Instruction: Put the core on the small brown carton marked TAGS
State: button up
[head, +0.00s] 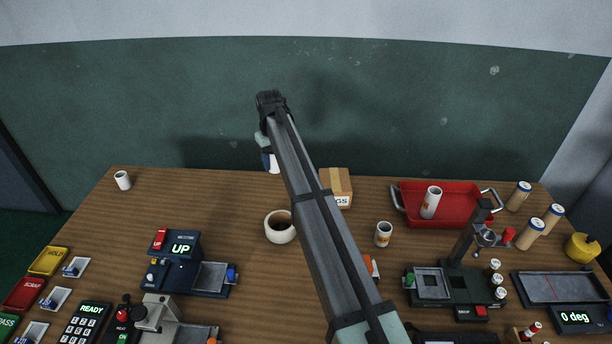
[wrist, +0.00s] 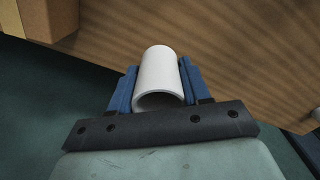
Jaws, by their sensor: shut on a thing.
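My gripper (head: 268,160) is over the back of the table, left of the carton. Its two blue fingers (wrist: 158,74) are shut on a white hollow core (wrist: 158,76), one on each side of it. Part of the core also shows below my gripper in the head view (head: 274,165). The small brown carton (head: 336,182) stands at the back middle; only the letters GS of its label show beside my arm. A brown box edge at the upper left of the wrist view (wrist: 48,18) looks like this carton. The core is apart from it.
A red tray (head: 462,207) with a white tube (head: 431,202) stands at the right. A small white cylinder (head: 122,180) is at the far left. Devices line the front.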

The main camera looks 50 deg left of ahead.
jog(key=w+d+r+m, duration=0.1)
jog(key=w+d+r, duration=0.25)
jog(key=w, duration=0.25)
jog(key=w+d+r+m, duration=0.1)
jog(key=w+d+r, duration=0.1)
jog(key=w+d, duration=0.4)
notch_tip(320, 180, up, 2)
jog(key=n, duration=0.3)
send_over(335, 179)
jog(key=shift+s+f, duration=0.1)
jog(key=shift+f, duration=4.6)
jog(key=shift+f, duration=0.1)
jog(key=o, duration=1.1)
jog(key=shift+c, duration=0.2)
notch_tip(335, 179, up, 12)
